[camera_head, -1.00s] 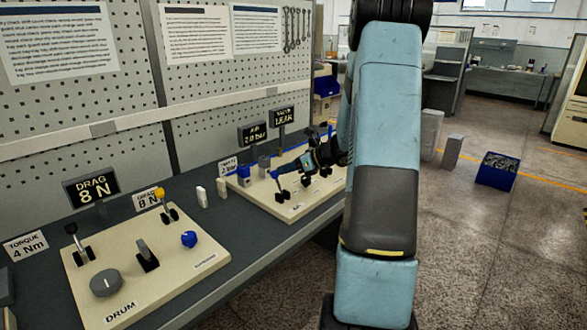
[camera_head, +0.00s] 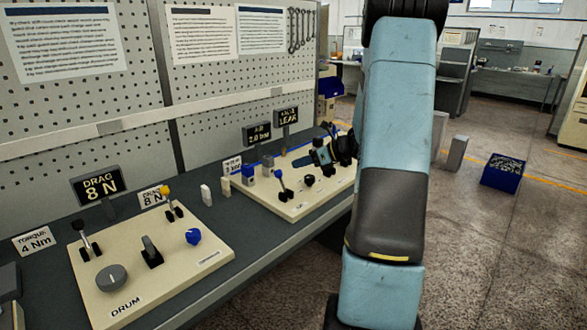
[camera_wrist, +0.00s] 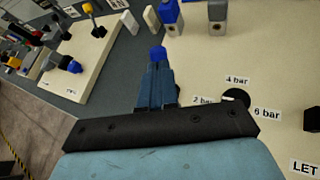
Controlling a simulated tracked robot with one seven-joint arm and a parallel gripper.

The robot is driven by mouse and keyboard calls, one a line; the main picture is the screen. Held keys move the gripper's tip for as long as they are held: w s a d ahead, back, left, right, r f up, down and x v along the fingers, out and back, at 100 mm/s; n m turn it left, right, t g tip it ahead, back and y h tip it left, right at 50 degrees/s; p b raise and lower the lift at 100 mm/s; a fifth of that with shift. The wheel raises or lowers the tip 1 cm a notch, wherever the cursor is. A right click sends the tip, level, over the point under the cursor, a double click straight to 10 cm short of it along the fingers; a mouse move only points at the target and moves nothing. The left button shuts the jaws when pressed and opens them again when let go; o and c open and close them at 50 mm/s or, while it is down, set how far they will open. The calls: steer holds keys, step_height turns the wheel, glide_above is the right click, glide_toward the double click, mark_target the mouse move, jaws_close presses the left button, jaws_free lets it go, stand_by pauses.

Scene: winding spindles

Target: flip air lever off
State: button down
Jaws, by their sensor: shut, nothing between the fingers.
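A lever with a blue tip (camera_head: 278,173) stands on the far cream panel (camera_head: 308,206), leaning a little to the left in the head view. I read no label on it that names it as the air lever. A blue tip also shows in the wrist view (camera_wrist: 157,54), just beyond my fingertips; I cannot tell whether they touch. My gripper (camera_head: 298,162) is shut and empty, just to the right of the lever and above the panel. Its dark blue fingers (camera_wrist: 157,80) are together in the wrist view. The lever's base is hidden there.
A dark dial (camera_wrist: 236,98) marked in bar and blue-and-grey fittings (camera_head: 248,172) share the panel. Signs reading about 2.0 bar (camera_head: 257,134) and LEAK (camera_head: 287,117) stand behind. The DRUM panel (camera_head: 170,285), with levers and knobs, is nearer. A pegboard (camera_head: 240,85) backs the bench.

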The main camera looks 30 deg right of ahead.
steer(key=v, duration=0.9)
steer(key=shift+r, duration=0.35)
steer(key=shift+w+d, duration=0.1)
steer(key=shift+w, duration=0.05)
steer(key=s+a+r+n+g+h, duration=0.1)
steer(key=s+a+r+n+g, duration=0.1)
steer(key=s+a+n, duration=0.3)
steer(key=s+a+r+n+g+h, duration=0.1)
steer(key=s+a+r+n+g, duration=0.2)
steer(key=a, duration=0.5)
steer(key=s+a+r+n+h, duration=0.1)
steer(key=s+a+r+n, duration=0.1)
steer(key=a+n, duration=0.35)
steer(key=s+a+r+n+t+h, duration=0.1)
steer(key=s+a+r+n+h, duration=0.1)
steer(key=s+n, duration=0.6)
steer(key=s+a+r+n+t+h, duration=0.1)
steer(key=s+a+r+n+h, duration=0.1)
steer(key=s+a+n+h, duration=0.2)
steer(key=shift+s+a+n+h, duration=0.3)
steer(key=shift+s+a+n, duration=0.1)
steer(key=shift+s+n, duration=1.7)
steer(key=shift+s+r+m, duration=0.1)
steer(key=shift+s+m, duration=0.1)
steer(key=shift+m, duration=0.05)
